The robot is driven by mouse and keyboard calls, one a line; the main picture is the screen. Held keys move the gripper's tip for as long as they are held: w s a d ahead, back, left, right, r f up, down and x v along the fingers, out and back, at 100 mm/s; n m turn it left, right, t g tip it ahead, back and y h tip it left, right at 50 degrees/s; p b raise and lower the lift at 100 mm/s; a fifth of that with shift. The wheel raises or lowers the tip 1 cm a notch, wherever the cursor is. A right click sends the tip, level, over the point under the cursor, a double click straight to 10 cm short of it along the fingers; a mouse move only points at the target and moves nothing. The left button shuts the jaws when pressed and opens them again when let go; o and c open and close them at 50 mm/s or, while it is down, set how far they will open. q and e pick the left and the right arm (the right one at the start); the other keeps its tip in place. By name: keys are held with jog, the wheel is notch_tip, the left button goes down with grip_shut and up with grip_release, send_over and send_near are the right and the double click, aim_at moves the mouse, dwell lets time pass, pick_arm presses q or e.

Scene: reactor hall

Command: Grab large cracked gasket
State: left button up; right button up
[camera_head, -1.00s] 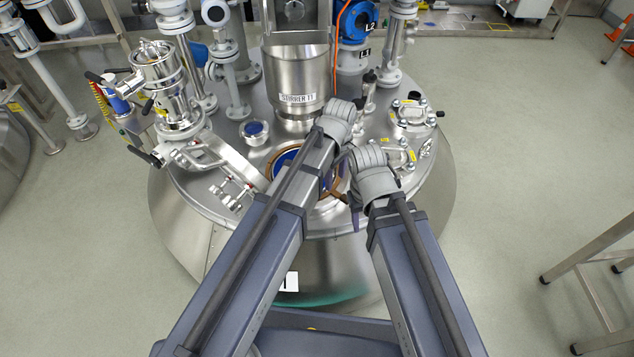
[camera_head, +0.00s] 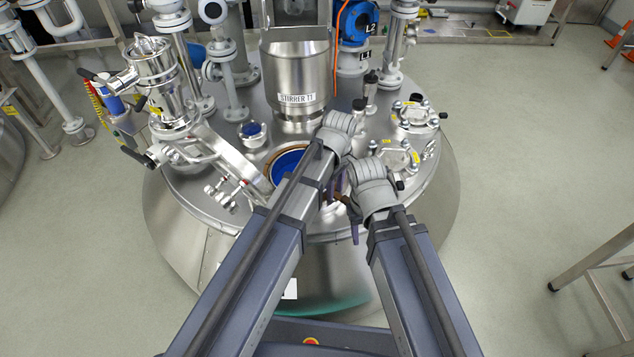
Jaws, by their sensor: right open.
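A round opening with a blue inside (camera_head: 288,165) sits in the steel vessel lid, with a thin brown-orange ring (camera_head: 268,167) along its rim. This ring may be the large gasket; no crack can be made out. My arms cover its right and lower parts. My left gripper (camera_head: 337,183) is just right of the opening, mostly hidden behind the arms' wrists, so its jaws cannot be read. My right gripper (camera_head: 350,213) is open, lower, near the lid's front edge. A small brown piece shows between the grippers; I cannot tell whether either touches it.
The stirrer housing (camera_head: 296,75) stands behind the opening. A clamp arm with a steel fitting (camera_head: 160,85) is at left, and bolted ports (camera_head: 413,115) are at right. A small capped port (camera_head: 252,133) is close by. Pipes line the back; a metal frame (camera_head: 600,265) stands at right.

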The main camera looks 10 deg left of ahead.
pick_arm(q)
grip_shut()
dwell(0.5)
